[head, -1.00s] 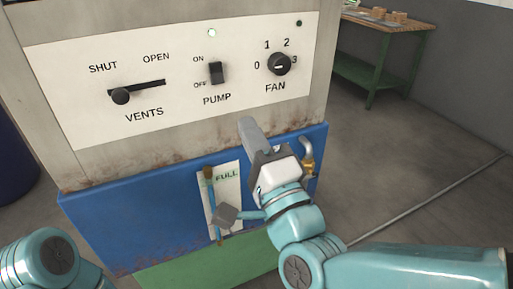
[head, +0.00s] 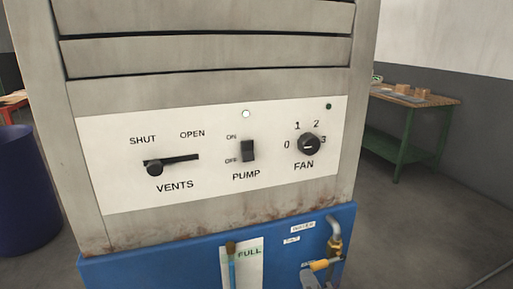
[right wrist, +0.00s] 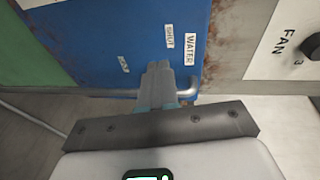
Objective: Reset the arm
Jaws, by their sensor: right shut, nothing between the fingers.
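My right gripper (head: 309,279) shows only as a small grey tip at the bottom edge of the head view, in front of the blue tank (head: 290,225). In the right wrist view its grey fingers (right wrist: 159,73) are together and empty. They point at the blue tank near the SHUT and WATER labels; I cannot tell whether they touch it. My left gripper is not in view.
The white panel (head: 215,190) has a vents slider (head: 155,169) at the SHUT end, a pump switch (head: 248,151) and a fan knob (head: 309,145). A dark blue bin (head: 25,200) stands left. A green-legged bench (head: 410,135) stands right, with open floor before it.

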